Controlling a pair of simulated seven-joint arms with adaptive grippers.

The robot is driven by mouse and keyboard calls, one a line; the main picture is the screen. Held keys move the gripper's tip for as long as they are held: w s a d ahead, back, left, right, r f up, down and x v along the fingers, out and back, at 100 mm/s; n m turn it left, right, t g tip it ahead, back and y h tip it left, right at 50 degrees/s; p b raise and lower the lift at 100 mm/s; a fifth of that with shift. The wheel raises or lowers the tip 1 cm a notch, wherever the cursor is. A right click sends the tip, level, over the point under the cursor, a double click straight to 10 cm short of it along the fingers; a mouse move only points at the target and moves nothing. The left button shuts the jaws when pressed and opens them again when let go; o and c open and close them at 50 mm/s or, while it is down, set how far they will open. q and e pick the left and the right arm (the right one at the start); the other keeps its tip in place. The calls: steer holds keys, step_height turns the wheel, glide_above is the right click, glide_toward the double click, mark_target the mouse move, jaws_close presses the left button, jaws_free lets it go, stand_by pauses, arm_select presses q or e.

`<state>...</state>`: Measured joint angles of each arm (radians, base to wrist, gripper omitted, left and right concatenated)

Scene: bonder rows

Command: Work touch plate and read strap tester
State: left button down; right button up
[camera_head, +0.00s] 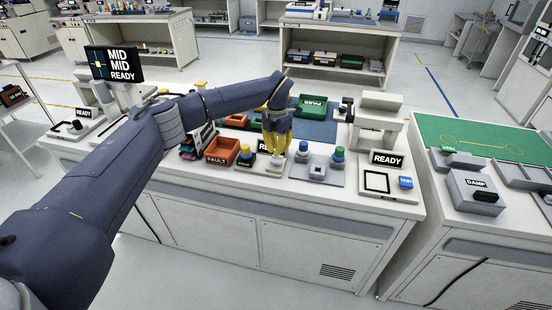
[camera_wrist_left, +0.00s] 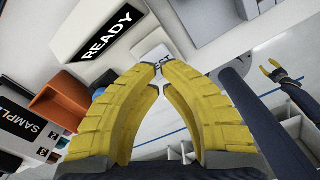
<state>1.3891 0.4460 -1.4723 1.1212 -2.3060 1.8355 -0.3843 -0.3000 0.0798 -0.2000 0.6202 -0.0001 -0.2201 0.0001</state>
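A black monitor (camera_head: 114,65) reads MID MID READY. At the right end, a plate with a black square outline (camera_head: 377,181) sits by another READY sign (camera_head: 387,160) and a blue TEST button (camera_head: 406,182). No part is labelled as touch plate or strap tester. My right gripper (camera_wrist_left: 271,69) appears open and empty.
An orange FAULT bin (camera_head: 222,149) and a green bin (camera_head: 311,107) stand around the gripper. A gray press-like machine (camera_head: 376,122) rises behind the right plate. A second bench with a green mat (camera_head: 485,138) and a DAMP box (camera_head: 476,191) is at the right.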

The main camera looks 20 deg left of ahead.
mark_target(277, 159)
arm_select(q)
steer(key=shift+f, duration=2.2)
steer(key=shift+r, duration=3)
step_height(277, 159, up, 12)
